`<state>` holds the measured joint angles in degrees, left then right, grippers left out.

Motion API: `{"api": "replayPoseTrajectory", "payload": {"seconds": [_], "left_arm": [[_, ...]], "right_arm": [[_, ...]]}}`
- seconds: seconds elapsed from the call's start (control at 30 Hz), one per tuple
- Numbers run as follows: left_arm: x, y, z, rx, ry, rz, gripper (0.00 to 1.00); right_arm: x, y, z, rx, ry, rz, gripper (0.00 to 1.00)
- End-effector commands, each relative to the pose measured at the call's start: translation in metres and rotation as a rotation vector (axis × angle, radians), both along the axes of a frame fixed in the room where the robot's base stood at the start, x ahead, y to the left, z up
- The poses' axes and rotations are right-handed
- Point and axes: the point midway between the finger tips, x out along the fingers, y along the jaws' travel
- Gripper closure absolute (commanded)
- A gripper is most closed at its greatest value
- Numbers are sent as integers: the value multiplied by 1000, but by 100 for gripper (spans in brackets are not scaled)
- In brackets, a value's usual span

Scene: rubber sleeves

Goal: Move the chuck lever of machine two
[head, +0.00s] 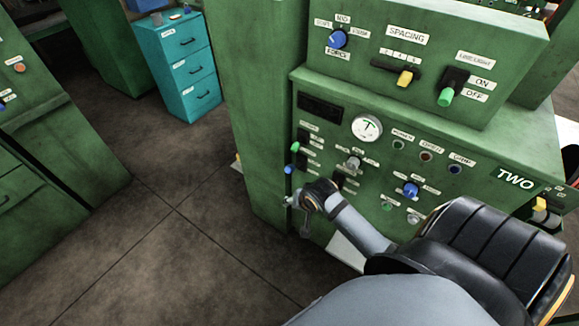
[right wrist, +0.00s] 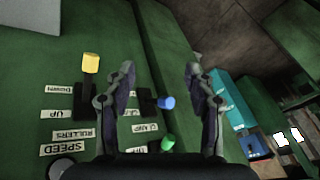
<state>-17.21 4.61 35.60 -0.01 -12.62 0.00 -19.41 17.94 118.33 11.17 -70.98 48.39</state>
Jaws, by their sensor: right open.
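Machine two (head: 515,177) is a green cabinet with a control panel. At its left edge are a lever with a green knob (head: 295,146) and, below it, one with a blue knob (head: 289,169). The right wrist view shows the blue knob (right wrist: 166,103) and the green knob (right wrist: 168,141), with a label reading CLAMP near the blue one. I cannot read a chuck label. My right gripper (head: 296,203) is open and empty, just below the blue knob in the head view. In the right wrist view, its fingers (right wrist: 160,70) stand apart around the blue knob's line of sight; contact is not visible.
A yellow-knobbed lever (right wrist: 91,62) labelled ROLLERS is left of my fingers in the right wrist view. The panel has a gauge (head: 366,127) and a blue rotary knob (head: 411,188). Blue drawers (head: 190,70) stand behind. The floor (head: 165,210) left of the machine is clear.

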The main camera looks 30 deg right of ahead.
Motion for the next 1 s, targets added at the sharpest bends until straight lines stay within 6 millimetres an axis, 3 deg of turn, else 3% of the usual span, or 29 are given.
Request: {"api": "replayPoseTrajectory", "payload": {"seconds": [0.2, 0.4, 0.67, 1.0], "left_arm": [[1, 0, 4, 0, -1, 0, 60], [1, 0, 4, 0, -1, 0, 60], [1, 0, 4, 0, -1, 0, 60], [0, 0, -2, 0, 1, 0, 60]], "right_arm": [[66, -42, 17, 273, -127, -458, 46], [103, -75, 28, 479, -201, -755, 46], [111, -79, 24, 508, -210, -793, 46], [153, -80, -29, 508, -209, -791, 46]]}}
